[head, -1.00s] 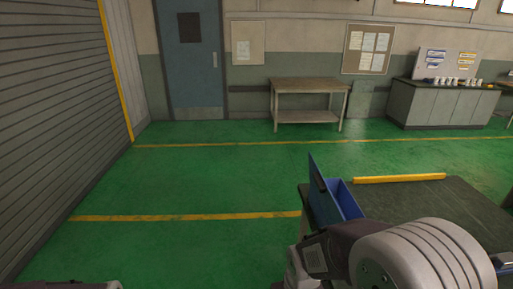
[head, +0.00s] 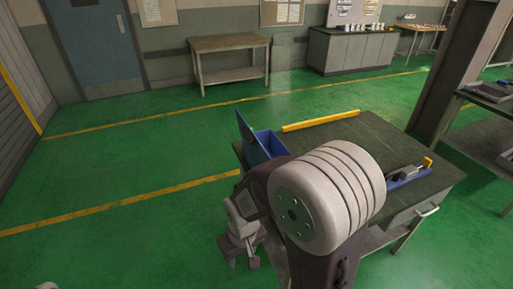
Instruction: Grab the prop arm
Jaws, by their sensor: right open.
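No part is clearly recognisable as the prop arm. A long yellow bar (head: 320,120) lies along the far edge of the dark-topped workbench (head: 375,140). A blue box (head: 268,144) with a raised lid or panel (head: 246,135) stands at the bench's left corner, partly hidden by my right arm. My right gripper (head: 243,264) is open and empty, pointing down beside the bench's left side, in front of the blue box and apart from it. My left gripper is not visible; only a small grey bit shows at the bottom left edge.
A blue tray (head: 395,183) holding a tool with a yellow end lies on the bench's right part. A drawer handle (head: 428,211) juts out at the right. A wooden table (head: 230,43) and grey cabinet (head: 350,52) stand by the back wall. Green floor is free at left.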

